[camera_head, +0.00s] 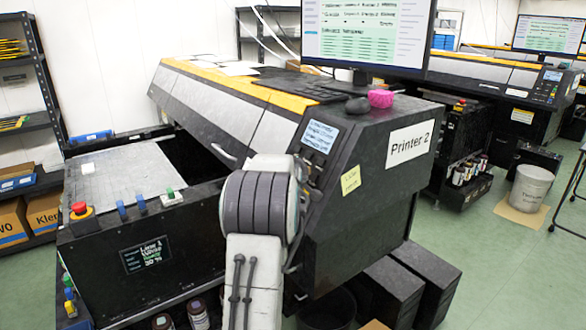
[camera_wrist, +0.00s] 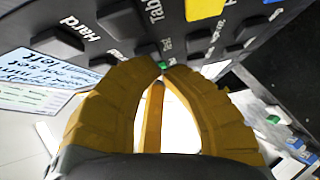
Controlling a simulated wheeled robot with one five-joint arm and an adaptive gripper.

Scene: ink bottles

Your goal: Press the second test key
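A small green spot (camera_wrist: 163,65) shows at the fingertips. Black raised keys stand on the panel, one beside the label "Hard" (camera_wrist: 58,41), one higher up (camera_wrist: 130,17), and others right of the tips. A yellow key or patch (camera_wrist: 205,8) is at the top. I cannot tell which is the second test key, or whether the tips touch the panel.
A monitor (camera_head: 366,35) stands above.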

